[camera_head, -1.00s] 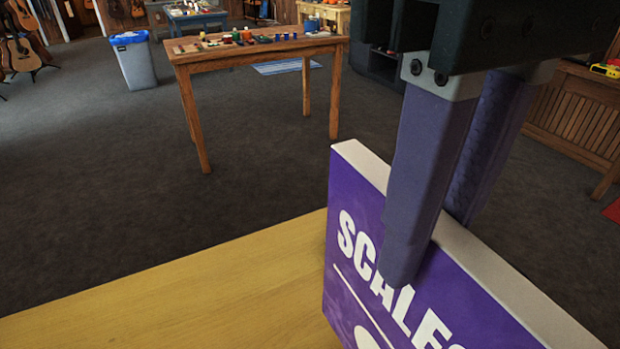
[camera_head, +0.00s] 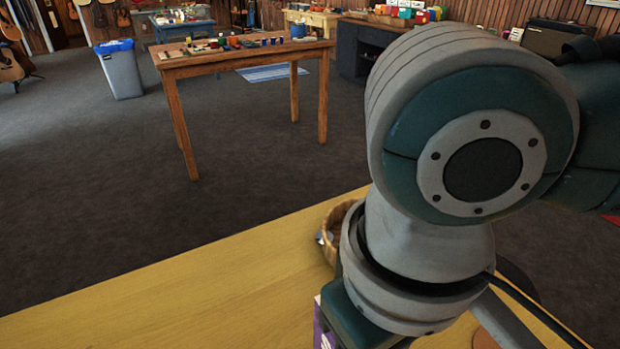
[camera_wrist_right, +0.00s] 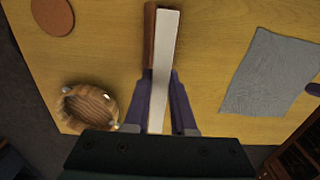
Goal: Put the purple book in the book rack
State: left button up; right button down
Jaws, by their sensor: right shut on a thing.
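The purple book shows as a white page edge (camera_wrist_right: 166,45) running up the middle of the right wrist view. A small purple corner of its cover (camera_head: 318,324) shows at the bottom of the head view; my right arm hides the rest. My right gripper (camera_wrist_right: 162,82) is shut on the book, one finger on each side. A narrow brown piece (camera_wrist_right: 149,38) lies along the book's left side in the wrist view; I cannot tell whether it belongs to the book rack or whether it touches the book. My left gripper is not in view.
The yellow wooden table (camera_head: 190,285) has free room at left. A wooden bowl (camera_wrist_right: 90,103) stands left of the gripper in the wrist view, a grey cloth (camera_wrist_right: 270,72) lies right, and a round brown mat (camera_wrist_right: 52,14) lies upper left. Another table (camera_head: 245,60) stands beyond.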

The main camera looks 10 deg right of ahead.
jog(key=shift+f, duration=0.1)
jog(key=c, duration=0.8)
grip_release()
jog(key=shift+o, duration=0.2)
notch_tip(320, 180, up, 12)
jog(key=p, duration=0.1)
jog(key=shift+p, duration=0.35)
